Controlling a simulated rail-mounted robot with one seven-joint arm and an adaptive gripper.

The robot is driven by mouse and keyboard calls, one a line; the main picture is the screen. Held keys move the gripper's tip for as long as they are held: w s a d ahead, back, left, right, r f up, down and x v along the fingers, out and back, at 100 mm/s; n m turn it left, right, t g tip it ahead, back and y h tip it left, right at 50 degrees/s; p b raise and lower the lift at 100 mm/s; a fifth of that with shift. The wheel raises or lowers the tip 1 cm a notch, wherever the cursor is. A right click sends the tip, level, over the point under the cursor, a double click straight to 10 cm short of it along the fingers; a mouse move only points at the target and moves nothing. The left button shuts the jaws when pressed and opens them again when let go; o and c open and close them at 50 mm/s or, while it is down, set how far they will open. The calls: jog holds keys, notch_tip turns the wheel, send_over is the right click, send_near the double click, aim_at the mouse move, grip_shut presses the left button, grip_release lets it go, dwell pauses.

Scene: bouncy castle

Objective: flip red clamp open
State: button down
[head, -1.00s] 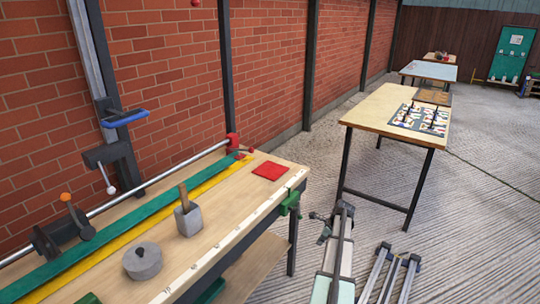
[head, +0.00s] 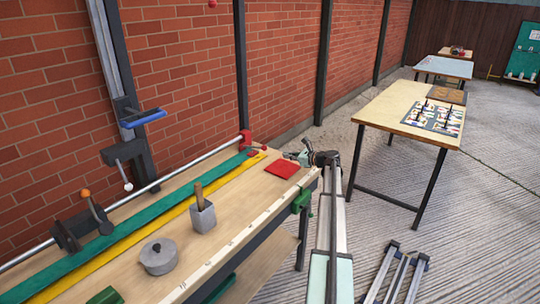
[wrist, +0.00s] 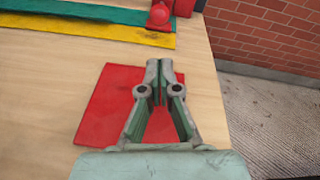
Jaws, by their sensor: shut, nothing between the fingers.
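The red clamp (head: 246,140) sits at the far end of the metal rail on the workbench. Its red body and round knob show at the top of the wrist view (wrist: 159,14), partly cut off by the frame edge. My gripper (head: 288,154) is beside the clamp, to its right, above the bench's far end and apart from it. In the wrist view my gripper (wrist: 165,68) has its fingertips together and empty, over a red square pad (wrist: 110,100) and pointing toward the clamp.
The workbench (head: 225,240) carries green and yellow strips, a lidded grey pot (head: 159,257) and a grey block holder (head: 202,216). A green clamp (head: 302,198) grips its right edge. A brick wall stands behind. A table with a board game (head: 436,115) stands to the right.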

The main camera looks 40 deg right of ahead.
jog(key=p+x, duration=0.1)
jog(key=x, duration=0.9)
jog(key=shift+s+f+p, duration=0.1)
jog(key=shift+f+p, duration=0.05)
jog(key=shift+p, duration=0.25)
